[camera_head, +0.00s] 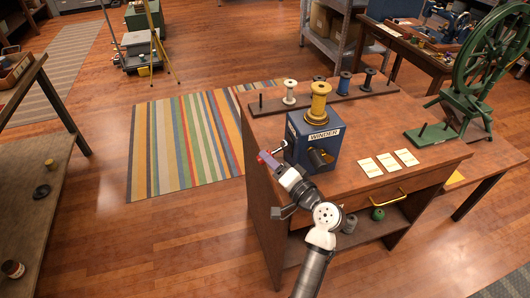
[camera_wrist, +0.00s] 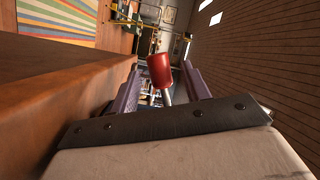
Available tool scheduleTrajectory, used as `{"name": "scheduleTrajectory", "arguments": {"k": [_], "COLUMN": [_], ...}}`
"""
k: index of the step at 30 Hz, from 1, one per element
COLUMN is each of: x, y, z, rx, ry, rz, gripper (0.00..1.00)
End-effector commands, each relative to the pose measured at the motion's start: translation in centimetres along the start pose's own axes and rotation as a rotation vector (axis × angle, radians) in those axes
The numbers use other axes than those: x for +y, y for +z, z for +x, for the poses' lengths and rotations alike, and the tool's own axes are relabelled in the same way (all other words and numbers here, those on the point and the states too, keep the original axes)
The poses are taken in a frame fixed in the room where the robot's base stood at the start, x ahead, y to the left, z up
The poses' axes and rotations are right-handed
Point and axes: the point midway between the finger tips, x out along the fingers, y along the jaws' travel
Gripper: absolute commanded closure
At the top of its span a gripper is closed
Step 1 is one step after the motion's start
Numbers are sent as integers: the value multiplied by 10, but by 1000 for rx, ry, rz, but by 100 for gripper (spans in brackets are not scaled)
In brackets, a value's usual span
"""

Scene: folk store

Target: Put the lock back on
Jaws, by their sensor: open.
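A blue box labelled WINDER (camera_head: 314,144) stands on the wooden desk (camera_head: 262,128), with a yellow spool (camera_head: 319,101) upright on top. A red handle (camera_wrist: 160,70) on a thin metal stem shows between the two purple fingers of my gripper (camera_wrist: 160,78) in the wrist view. My gripper (camera_head: 268,160) is open, at the winder's left side near the desk's left edge. Whether either finger touches the red handle I cannot tell. A dark part (camera_head: 318,158) sticks out from the winder's front. I cannot make out a separate piece that is clearly the lock.
Several spools stand on a dark rack (camera_head: 327,96) at the desk's back. Three cards (camera_head: 388,161) lie right of the winder. A green spinning wheel (camera_head: 484,60) stands at the far right. A yellow-handled drawer (camera_head: 388,198) is in the desk's front.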

Motion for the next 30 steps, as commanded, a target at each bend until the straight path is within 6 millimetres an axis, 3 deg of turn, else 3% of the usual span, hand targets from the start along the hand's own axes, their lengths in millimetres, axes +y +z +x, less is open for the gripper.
{"name": "scheduleTrajectory", "arguments": {"k": [6,17,28,30], "x": [-1,0,0,0], "y": [0,0,0,0], "z": [25,30,30,30], "rx": [-1,0,0,0], "ry": [0,0,0,0], "rz": [0,-1,0,0], "gripper": [53,53,100,100]}}
